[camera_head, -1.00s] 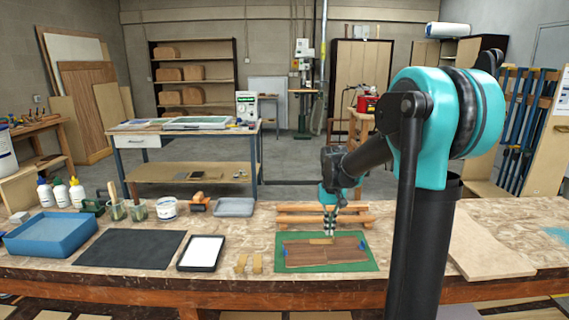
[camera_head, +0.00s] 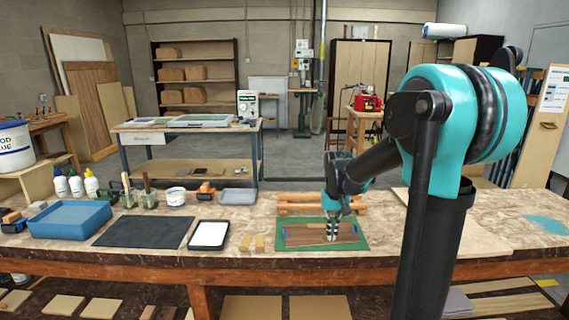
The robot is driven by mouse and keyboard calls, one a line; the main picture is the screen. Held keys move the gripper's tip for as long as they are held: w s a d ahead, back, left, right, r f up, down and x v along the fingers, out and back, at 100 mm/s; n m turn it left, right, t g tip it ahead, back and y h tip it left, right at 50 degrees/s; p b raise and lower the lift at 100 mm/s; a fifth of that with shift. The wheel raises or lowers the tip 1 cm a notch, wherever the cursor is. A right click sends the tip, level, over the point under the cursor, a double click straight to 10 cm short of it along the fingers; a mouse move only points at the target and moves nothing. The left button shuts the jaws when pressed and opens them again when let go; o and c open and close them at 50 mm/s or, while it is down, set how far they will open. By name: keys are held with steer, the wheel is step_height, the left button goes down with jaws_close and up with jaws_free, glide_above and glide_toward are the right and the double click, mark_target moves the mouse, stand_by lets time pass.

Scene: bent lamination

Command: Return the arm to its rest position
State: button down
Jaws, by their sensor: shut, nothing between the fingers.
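My gripper (camera_head: 332,230) hangs from the arm over the workbench, pointing down. It is shut and nothing shows between its fingers. It is in front of a brown wood panel (camera_head: 300,235) that lies on a green mat (camera_head: 362,246). The gripper hides part of the panel; I cannot tell from this view whether the fingertips touch it. Small blue pieces show at the panel's left and right ends. The arm reaches out bent from the right side of the picture.
Wooden bars (camera_head: 295,198) lie behind the mat. Two small tan blocks (camera_head: 253,243), a white-topped tray (camera_head: 209,235), a black mat (camera_head: 145,231) and a blue bin (camera_head: 70,219) stand to the left. The bench top (camera_head: 400,238) right of the mat is fairly clear.

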steer(key=s+d+f+t, duration=0.1)
steer(key=s+f, duration=0.3)
steer(key=s, duration=0.6)
steer(key=s+d+f+t, duration=0.2)
steer(key=s+f, duration=0.3)
steer(key=s, duration=0.4)
steer(key=shift+s+d+t, duration=0.25)
steer(key=shift+s+t, duration=0.15)
